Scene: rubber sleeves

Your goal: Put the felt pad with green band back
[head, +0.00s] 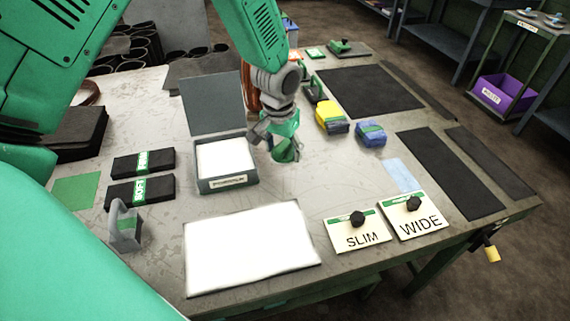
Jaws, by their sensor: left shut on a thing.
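My left gripper (284,150) points down above the table, just right of the open grey box. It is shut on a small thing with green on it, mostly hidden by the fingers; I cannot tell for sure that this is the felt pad. Two black packs with green lettered bands, one (143,163) behind the other (140,190), lie at the left. My right gripper is out of view.
The open box (228,183) has a raised lid and a white inside. A white sheet (250,248) lies in front. SLIM (361,237) and WIDE (421,223) plates stand front right. Dark mats (369,91) cover the right side. A grey handled piece (125,227) stands front left.

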